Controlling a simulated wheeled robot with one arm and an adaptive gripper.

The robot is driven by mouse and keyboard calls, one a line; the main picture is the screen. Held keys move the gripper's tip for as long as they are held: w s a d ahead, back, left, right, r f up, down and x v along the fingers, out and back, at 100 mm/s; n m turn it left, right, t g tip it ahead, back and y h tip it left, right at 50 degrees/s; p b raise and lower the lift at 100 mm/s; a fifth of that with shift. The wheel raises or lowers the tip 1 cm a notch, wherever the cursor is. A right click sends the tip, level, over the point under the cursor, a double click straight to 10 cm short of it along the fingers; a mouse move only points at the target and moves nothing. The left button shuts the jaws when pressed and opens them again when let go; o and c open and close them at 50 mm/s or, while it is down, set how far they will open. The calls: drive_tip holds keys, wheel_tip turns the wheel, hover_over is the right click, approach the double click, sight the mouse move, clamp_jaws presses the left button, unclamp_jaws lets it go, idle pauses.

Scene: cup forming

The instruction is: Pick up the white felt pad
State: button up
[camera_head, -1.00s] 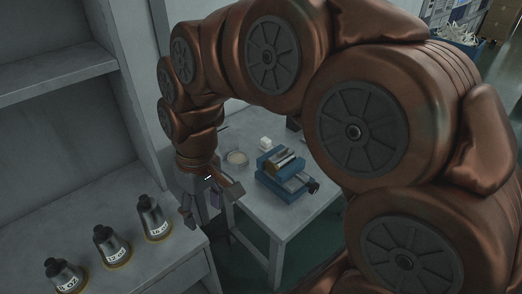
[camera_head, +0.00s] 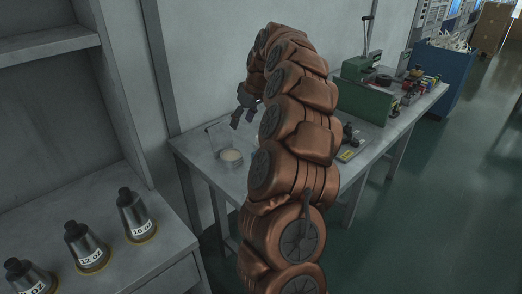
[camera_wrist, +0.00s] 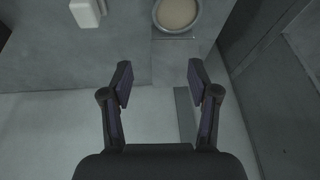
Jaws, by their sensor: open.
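My gripper (camera_head: 243,116) is open and empty. In the wrist view its two fingers (camera_wrist: 158,80) stand apart with nothing between them. A pale round disc (camera_wrist: 177,11) lies in a round holder at the top of the wrist view, beyond the fingertips. The head view shows this disc (camera_head: 230,155) on the table below my gripper. A small white block (camera_wrist: 87,11) lies to its left in the wrist view; my arm seems to hide it in the head view. I cannot tell for sure which of the two is the felt pad.
The grey table (camera_head: 203,168) stands against the wall. Several labelled metal flasks (camera_head: 136,216) stand on the shelf unit at left. A green machine (camera_head: 366,98) stands on a bench at right, near a blue bin (camera_head: 446,75). My arm covers part of the table.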

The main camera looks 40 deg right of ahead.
drive_tip(key=shift+m+h, duration=0.4)
drive_tip(key=shift+h, duration=0.1)
drive_tip(key=d+f, duration=0.2)
drive_tip(key=d, duration=0.1)
drive_tip(key=d+f, duration=0.2)
drive_tip(key=d, duration=0.1)
drive_tip(key=d+f+b, duration=0.1)
drive_tip(key=d+f, duration=0.1)
drive_tip(key=d, duration=0.2)
drive_tip(key=shift+s+f, duration=0.35)
drive_tip(key=shift+s, duration=0.05)
drive_tip(key=shift+w+a+f, duration=0.1)
drive_tip(key=shift+w+f, duration=0.05)
drive_tip(key=shift+f, duration=0.35)
drive_tip(key=x, duration=0.4)
drive_tip(key=shift+a+f+p, duration=0.1)
drive_tip(key=shift+a+p, duration=0.05)
drive_tip(key=shift+p, duration=0.15)
drive_tip(key=shift+c, duration=0.2)
clamp_jaws()
